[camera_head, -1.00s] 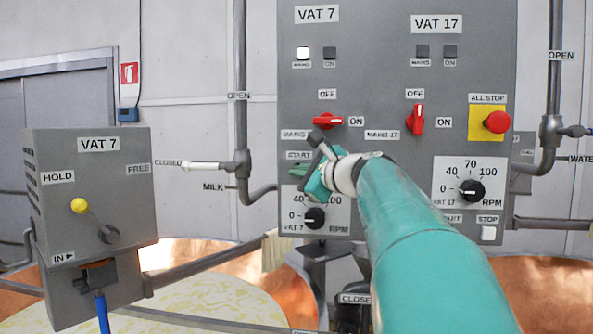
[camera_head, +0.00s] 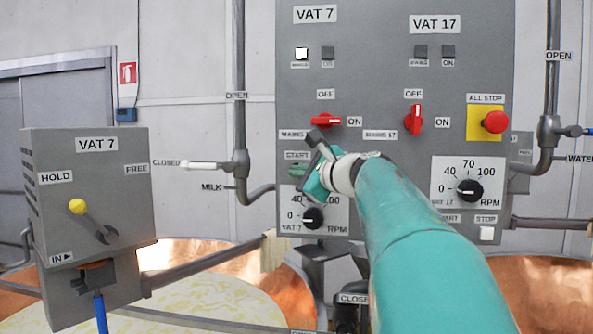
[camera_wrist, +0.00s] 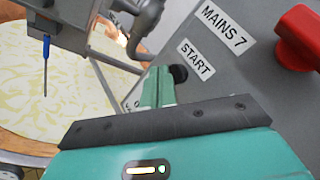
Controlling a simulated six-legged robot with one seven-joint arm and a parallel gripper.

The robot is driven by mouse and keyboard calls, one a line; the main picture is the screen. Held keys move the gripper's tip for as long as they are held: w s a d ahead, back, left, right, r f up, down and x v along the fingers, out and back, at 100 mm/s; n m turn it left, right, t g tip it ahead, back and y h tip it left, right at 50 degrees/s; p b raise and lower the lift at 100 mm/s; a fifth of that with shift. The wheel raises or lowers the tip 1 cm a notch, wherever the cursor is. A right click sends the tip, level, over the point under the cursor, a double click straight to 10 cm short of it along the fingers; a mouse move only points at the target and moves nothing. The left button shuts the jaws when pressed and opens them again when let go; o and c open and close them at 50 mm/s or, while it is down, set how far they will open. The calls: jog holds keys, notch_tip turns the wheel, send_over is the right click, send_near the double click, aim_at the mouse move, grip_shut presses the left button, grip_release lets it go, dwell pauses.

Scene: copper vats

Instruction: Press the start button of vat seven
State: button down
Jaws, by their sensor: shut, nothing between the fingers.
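The vat seven START label (camera_head: 297,155) is on the left of the grey panel, under the MAINS 7 label. In the wrist view, a dark round button (camera_wrist: 179,74) sits beside the START label (camera_wrist: 195,63). My gripper (camera_head: 297,169) is shut and empty, its green fingers just below that label. In the wrist view, my fingertips (camera_wrist: 159,72) are close beside the button and partly overlap it; I cannot tell whether they touch. The vat seven red mains switch (camera_head: 326,121) lies sideways towards ON. Its mains lamp (camera_head: 302,54) is white; its ON lamp (camera_head: 328,53) is dark.
The vat seven speed dial (camera_head: 313,217) is just below my gripper. The vat 17 switch (camera_head: 414,119), its dial (camera_head: 469,190) and the red ALL STOP button (camera_head: 495,122) are to the right. A grey VAT 7 box (camera_head: 130,185) with a yellow-knobbed lever stands left.

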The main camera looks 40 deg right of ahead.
dwell(0.6)
jog(key=shift+w+d, duration=0.25)
jog(key=shift+d, duration=0.1)
jog(key=shift+w+d, duration=0.3)
jog(key=shift+d, duration=0.15)
dwell(0.8)
jog(key=shift+s+a, duration=0.1)
jog(key=shift+a, duration=0.05)
jog(key=shift+s+a, duration=0.45)
jog(key=shift+a, duration=0.15)
jog(key=shift+a, duration=0.1)
jog(key=s+a, duration=0.1)
jog(key=a, duration=0.1)
jog(key=s+a, duration=0.1)
jog(key=s, duration=0.1)
jog(key=shift+a, duration=0.4)
dwell(0.7)
